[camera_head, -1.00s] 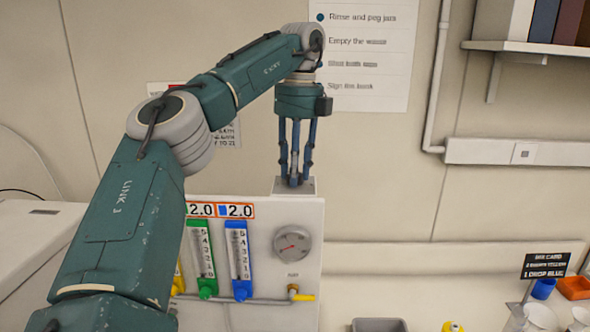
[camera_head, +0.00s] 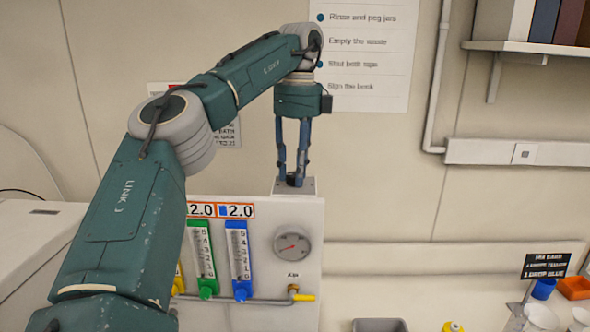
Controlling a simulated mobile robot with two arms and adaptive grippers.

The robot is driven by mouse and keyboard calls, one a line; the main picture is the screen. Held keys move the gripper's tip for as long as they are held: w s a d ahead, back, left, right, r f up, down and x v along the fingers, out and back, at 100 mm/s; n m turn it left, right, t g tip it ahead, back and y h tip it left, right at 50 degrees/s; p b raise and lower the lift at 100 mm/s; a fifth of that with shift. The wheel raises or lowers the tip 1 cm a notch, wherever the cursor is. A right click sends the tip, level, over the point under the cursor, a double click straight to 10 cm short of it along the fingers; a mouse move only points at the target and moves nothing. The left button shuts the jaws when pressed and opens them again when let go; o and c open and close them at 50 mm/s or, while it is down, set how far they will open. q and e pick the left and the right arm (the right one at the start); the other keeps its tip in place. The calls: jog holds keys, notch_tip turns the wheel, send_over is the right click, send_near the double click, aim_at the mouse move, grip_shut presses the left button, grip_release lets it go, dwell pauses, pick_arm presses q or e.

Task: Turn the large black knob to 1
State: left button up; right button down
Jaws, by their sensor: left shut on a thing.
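My left gripper (camera_head: 294,180) points straight down at the top of the white panel (camera_head: 265,275). Its fingers are shut on the large black knob (camera_head: 292,181), which sits on a small grey plate (camera_head: 308,187) on the panel's top edge. The knob is mostly hidden between the fingertips, and neither its pointer nor the number marks can be made out. My right gripper is not in view.
The panel bears a green flow tube (camera_head: 203,260), a blue one (camera_head: 238,262), a round gauge (camera_head: 292,246) and a yellow-handled valve (camera_head: 302,297). My left arm covers the panel's left part. A grey tray (camera_head: 380,325) and a sign (camera_head: 546,266) stand right.

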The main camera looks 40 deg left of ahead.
pick_arm(q)
jog(key=o, duration=1.2)
jog(key=shift+c, duration=0.2)
